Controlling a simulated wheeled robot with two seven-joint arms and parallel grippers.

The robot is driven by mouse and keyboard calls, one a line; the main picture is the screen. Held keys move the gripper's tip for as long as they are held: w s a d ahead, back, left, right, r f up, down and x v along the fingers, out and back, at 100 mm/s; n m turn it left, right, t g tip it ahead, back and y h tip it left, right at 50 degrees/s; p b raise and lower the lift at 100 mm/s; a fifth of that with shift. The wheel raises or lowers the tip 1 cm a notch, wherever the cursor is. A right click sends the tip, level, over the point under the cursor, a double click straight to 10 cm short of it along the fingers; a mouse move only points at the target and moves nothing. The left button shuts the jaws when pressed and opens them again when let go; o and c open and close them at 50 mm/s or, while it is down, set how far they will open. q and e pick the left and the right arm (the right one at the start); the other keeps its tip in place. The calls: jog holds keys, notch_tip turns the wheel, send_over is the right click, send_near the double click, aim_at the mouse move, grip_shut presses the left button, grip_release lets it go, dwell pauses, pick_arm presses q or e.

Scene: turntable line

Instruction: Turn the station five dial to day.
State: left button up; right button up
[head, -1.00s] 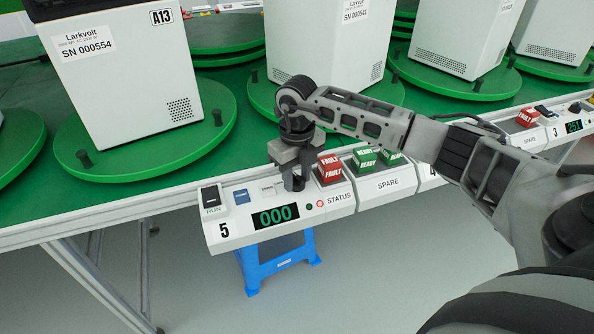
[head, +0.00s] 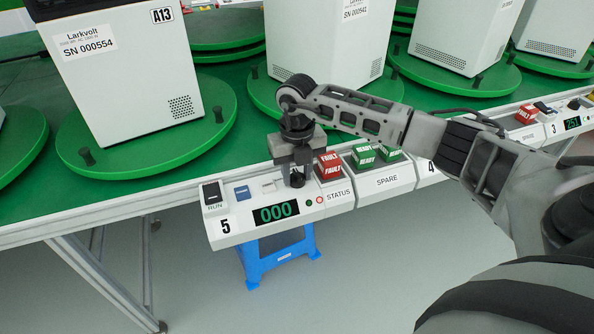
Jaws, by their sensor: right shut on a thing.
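The station five panel (head: 228,241) is a white box on the front edge of the line, marked 5. Its display (head: 276,212) reads 000 in green. My right gripper (head: 297,178) points down at the panel's upper right, just left of the red block. It is shut on the small black dial (head: 297,180), which is mostly hidden by the fingers, so its pointer and setting marks cannot be read. My left gripper is not in view.
A black RUN switch (head: 212,196) and a blue button (head: 242,193) sit left on the panel. Red FAULT blocks (head: 329,167) stand close to my right gripper, with green READY blocks (head: 364,157) beyond. White cabinets (head: 125,75) stand on green turntables behind. A blue stool (head: 277,258) is below.

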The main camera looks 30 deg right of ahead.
aim_at(297, 173)
jog(key=o, duration=1)
jog(key=shift+r, duration=0.1)
notch_tip(297, 173, up, 16)
